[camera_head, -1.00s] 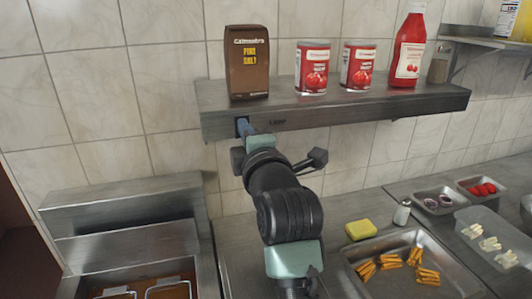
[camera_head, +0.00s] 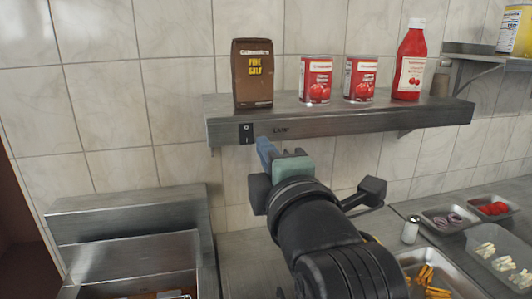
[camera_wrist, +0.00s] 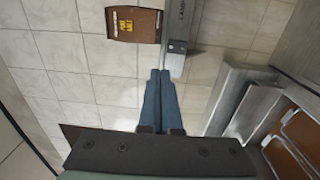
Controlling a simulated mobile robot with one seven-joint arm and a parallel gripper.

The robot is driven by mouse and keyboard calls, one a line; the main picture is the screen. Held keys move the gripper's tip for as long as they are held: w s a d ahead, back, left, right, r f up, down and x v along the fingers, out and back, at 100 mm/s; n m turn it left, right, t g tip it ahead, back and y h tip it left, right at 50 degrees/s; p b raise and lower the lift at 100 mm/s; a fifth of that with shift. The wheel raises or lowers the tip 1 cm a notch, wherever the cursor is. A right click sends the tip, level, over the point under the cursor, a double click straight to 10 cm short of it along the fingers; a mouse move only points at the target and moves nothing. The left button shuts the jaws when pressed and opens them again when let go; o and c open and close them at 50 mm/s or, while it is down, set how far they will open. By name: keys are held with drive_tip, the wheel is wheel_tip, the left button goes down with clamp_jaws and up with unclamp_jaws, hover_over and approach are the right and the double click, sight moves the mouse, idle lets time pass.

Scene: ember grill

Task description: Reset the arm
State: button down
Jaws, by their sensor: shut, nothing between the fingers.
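My gripper (camera_head: 264,146) is in front of the wall shelf, a little below and right of the black switch (camera_head: 246,133) on the shelf's front edge. Its blue fingers are together and empty. In the wrist view the closed fingers (camera_wrist: 160,82) point toward the tiled wall, with the shelf end just right of their tips. My dark arm reaches up from the lower right in the head view and hides part of the counter.
The shelf (camera_head: 400,118) carries a brown fire salt box (camera_head: 253,75), two red cans (camera_head: 316,80) (camera_head: 360,79) and a red bottle (camera_head: 410,62). Food trays (camera_head: 450,220) and a shaker (camera_head: 410,230) stand at the lower right. A metal fryer (camera_head: 130,235) is at the lower left.

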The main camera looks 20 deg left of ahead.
drive_tip(key=shift+s+d+r, duration=0.1)
drive_tip(key=shift+s+d, duration=0.05)
drive_tip(key=s+d+r+m+t+h, duration=0.5)
drive_tip(key=s+d+r+m+t, duration=0.1)
drive_tip(key=m, duration=0.6)
drive_tip(key=s+d+r+m+t+h, duration=0.5)
drive_tip(key=s+d+r+m+t, duration=0.1)
drive_tip(key=r+m, duration=0.5)
drive_tip(key=shift+s+d+r+m, duration=0.3)
drive_tip(key=shift+s+d+m, duration=0.5)
drive_tip(key=shift+d, duration=0.45)
